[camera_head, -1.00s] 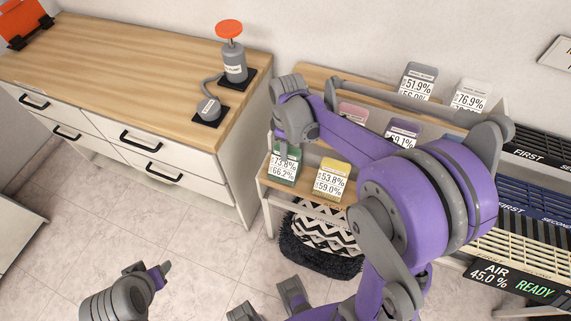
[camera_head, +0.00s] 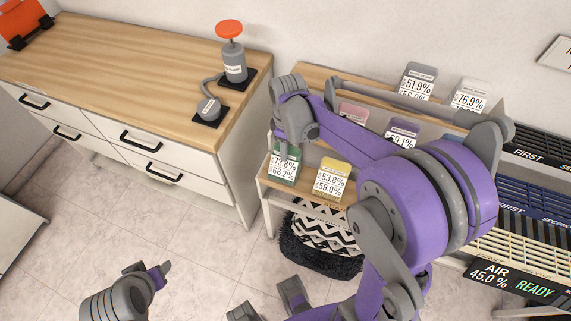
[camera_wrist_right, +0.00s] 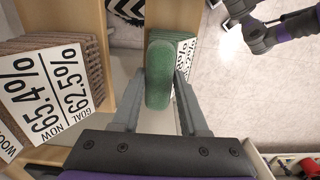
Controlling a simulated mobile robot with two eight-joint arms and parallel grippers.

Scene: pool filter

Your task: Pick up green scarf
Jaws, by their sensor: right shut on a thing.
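The green scarf (camera_head: 285,171) is a small green block-like piece with a white number label at the left end of the wooden shelf's lower tier. My right gripper (camera_head: 288,150) reaches down to it from above. In the right wrist view the scarf (camera_wrist_right: 158,82) lies between the two fingers of my right gripper (camera_wrist_right: 158,85), which are shut on it. The shelf hides whether it is lifted clear. Part of my left arm (camera_head: 125,295) shows low at the left; its jaws are not clear.
A yellow labelled piece (camera_head: 334,175) stands just right of the scarf. Purple (camera_head: 405,128), pink (camera_head: 353,112) and grey (camera_head: 421,72) labelled pieces stand farther along the shelves. A wooden-topped cabinet (camera_head: 130,60) with a pump (camera_head: 235,68) is at left. A patterned basket (camera_head: 322,233) sits below. Floor at left is clear.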

